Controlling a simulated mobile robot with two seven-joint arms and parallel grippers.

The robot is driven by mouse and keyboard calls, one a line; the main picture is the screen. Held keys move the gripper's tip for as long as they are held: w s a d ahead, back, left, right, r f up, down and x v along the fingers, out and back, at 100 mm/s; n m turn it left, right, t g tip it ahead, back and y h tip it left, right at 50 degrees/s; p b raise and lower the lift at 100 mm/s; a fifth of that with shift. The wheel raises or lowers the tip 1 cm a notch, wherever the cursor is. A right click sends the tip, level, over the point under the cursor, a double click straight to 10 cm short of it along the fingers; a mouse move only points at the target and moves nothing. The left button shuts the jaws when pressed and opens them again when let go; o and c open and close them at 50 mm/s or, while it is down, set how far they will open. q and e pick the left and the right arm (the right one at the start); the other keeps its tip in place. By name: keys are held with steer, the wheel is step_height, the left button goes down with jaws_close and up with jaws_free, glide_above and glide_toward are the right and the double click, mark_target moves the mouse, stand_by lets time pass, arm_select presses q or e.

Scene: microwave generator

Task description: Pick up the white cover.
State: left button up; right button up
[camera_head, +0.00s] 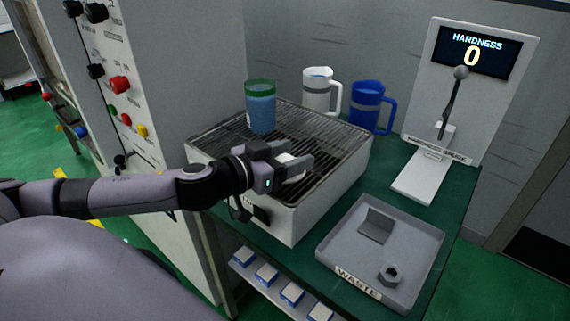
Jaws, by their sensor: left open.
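A small white piece, which looks like the white cover (287,158), lies on the dark grill rack of the white box. My left gripper (302,157) reaches in from the left, low over the rack's front part. Its two fingers are open, one on the far side and one on the near side of the white piece. The gripper hides part of the piece, and I cannot tell whether the fingers touch it. My right gripper is not in view.
On the rack (325,135) stands a blue cup with a green rim (261,108). Behind it are a white mug (317,92) and a blue mug (367,108). A grey waste tray (345,225) holding metal parts is front right, and a hardness gauge (440,140) stands back right.

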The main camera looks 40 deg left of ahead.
arm_select(q)
steer(key=shift+w+d, duration=0.1)
steer(key=shift+w, duration=0.1)
jaws_close()
steer(key=shift+r, duration=0.15)
